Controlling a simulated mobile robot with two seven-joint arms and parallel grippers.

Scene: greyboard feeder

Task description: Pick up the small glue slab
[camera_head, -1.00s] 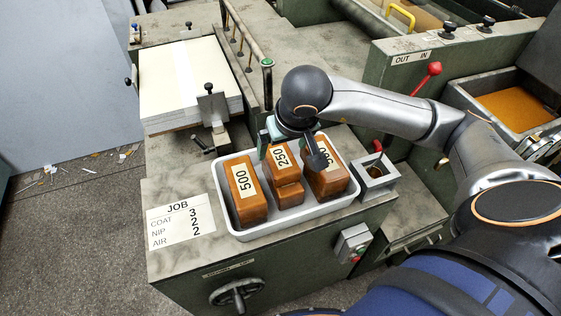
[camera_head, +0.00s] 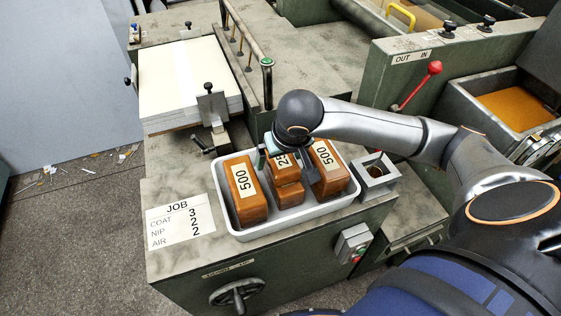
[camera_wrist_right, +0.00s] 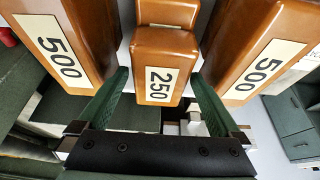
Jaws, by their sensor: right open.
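The small glue slab (camera_wrist_right: 160,62) is an amber block labelled 250. In the right wrist view it sits between the green fingers of my open right gripper (camera_wrist_right: 158,88), with no clear contact visible. In the head view the small slab (camera_head: 284,172) is in the middle of the white tray (camera_head: 272,230), partly hidden by my right gripper (camera_head: 288,162). A second small block with a partly visible label (camera_wrist_right: 168,12) adjoins it; whether it is stacked or beside it I cannot tell. My left gripper is not in view.
Large slabs labelled 500 stand left (camera_head: 245,190) and right (camera_head: 328,168) of the small ones, close to the fingers. A grey square holder (camera_head: 375,172) is right of the tray. A board stack (camera_head: 180,80) and a green-knobbed post (camera_head: 267,85) stand behind.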

